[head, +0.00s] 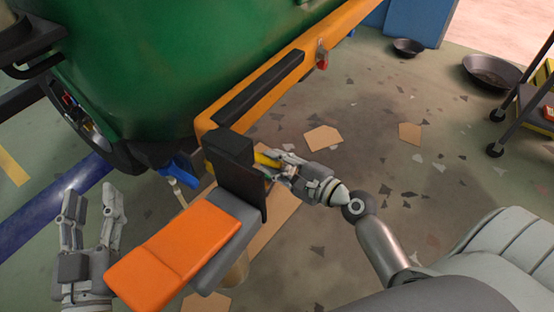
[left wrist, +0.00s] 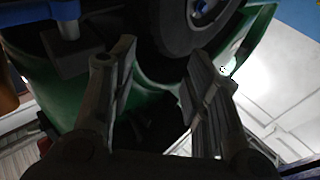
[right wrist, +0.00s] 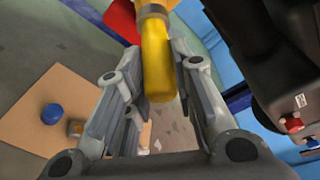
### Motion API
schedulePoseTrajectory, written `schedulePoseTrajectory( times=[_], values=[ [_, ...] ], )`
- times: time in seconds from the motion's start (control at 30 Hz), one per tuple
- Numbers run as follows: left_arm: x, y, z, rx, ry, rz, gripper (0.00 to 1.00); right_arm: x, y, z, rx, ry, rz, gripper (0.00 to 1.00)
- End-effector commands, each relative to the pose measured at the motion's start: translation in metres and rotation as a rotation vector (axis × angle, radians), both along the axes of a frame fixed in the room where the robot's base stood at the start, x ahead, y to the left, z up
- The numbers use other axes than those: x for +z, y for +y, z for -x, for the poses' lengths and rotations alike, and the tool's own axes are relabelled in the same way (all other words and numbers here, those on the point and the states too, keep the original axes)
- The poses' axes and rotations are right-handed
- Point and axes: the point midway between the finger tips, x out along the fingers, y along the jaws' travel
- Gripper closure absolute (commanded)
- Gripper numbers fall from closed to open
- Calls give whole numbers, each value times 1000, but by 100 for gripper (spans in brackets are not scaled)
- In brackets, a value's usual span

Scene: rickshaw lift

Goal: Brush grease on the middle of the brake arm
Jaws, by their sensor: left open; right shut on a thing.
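My right gripper (head: 277,163) is shut on a yellow handle (right wrist: 158,65), probably the brush. In the head view the handle (head: 263,158) is partly hidden behind a black upright block. My left gripper (head: 92,207) is open and empty at the lower left, fingers pointing up. The left wrist view shows its spread fingers (left wrist: 160,60) below the green underside and a dark wheel (left wrist: 195,25). I cannot pick out the brake arm with certainty.
The green rickshaw body (head: 180,70) with its orange frame bar (head: 290,55) fills the upper left. An orange-topped block (head: 175,255) stands between my grippers. Cardboard (right wrist: 45,120) carries a blue round item (right wrist: 52,114). Dark pans (head: 490,70) lie on the floor at upper right.

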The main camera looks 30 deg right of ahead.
Motion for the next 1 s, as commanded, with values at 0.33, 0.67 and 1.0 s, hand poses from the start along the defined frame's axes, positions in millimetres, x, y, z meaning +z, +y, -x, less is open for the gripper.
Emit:
schedulePoseTrajectory(
  times=[0.33,0.67,1.0],
  values=[
    [-7,1,-1,2,32,-9,56,0,-9,-3,0,-1,2,100],
    [13,-1,3,-6,-76,21,56,0,-33,-16,0,-1,2,100],
    [18,-2,4,-6,-96,26,56,0,-37,-17,0,0,1,100]
  ],
)
